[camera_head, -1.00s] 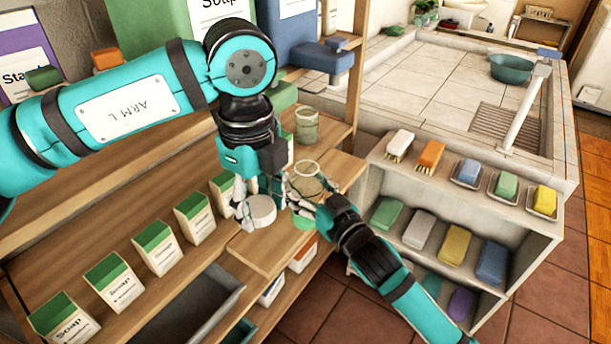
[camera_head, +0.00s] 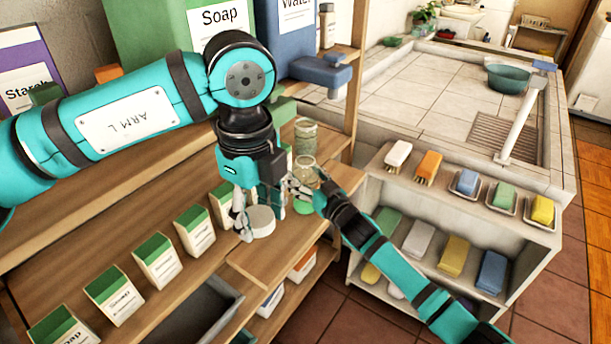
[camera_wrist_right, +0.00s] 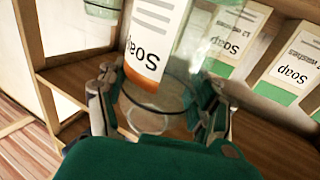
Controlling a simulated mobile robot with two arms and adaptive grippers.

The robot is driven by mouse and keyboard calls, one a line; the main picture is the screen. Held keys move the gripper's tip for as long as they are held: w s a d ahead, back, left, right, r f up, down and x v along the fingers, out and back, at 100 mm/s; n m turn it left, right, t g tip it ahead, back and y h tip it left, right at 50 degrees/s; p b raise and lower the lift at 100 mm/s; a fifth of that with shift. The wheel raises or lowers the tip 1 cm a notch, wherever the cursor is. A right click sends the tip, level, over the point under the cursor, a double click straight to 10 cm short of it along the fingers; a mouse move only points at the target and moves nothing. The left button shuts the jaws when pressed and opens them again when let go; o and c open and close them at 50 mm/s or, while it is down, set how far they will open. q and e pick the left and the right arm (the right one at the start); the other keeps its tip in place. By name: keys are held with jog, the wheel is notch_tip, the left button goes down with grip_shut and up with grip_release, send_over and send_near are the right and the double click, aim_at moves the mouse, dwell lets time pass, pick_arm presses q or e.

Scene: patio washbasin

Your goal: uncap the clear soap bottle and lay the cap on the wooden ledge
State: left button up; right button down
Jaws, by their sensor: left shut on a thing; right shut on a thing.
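My left gripper (camera_head: 246,222) points down and is shut on the round white cap (camera_head: 263,222), low at the wooden ledge (camera_head: 258,262). I cannot tell whether the cap touches the ledge. My right gripper (camera_head: 304,191) is shut on the clear soap bottle (camera_head: 306,167), just right of and behind the cap. The bottle's top is uncovered, and green shows at its lower part. In the right wrist view the clear bottle (camera_wrist_right: 152,112) stands between both fingers of the right gripper (camera_wrist_right: 158,105). The fingers hide part of it in the head view.
Another clear jar (camera_head: 305,137) stands behind the bottle. A row of green-topped soap boxes (camera_head: 157,263) lines the shelf at left. A wooden post (camera_head: 357,75) rises behind. A low shelf unit (camera_head: 372,190) with brushes and soap bars is at right.

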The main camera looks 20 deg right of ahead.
jog(key=shift+c, duration=1)
grip_release()
jog(key=shift+f, duration=0.1)
pick_arm(q)
jog(key=shift+f+b, duration=0.25)
jog(key=shift+b, duration=0.05)
pick_arm(e)
jog(key=v, duration=1.2)
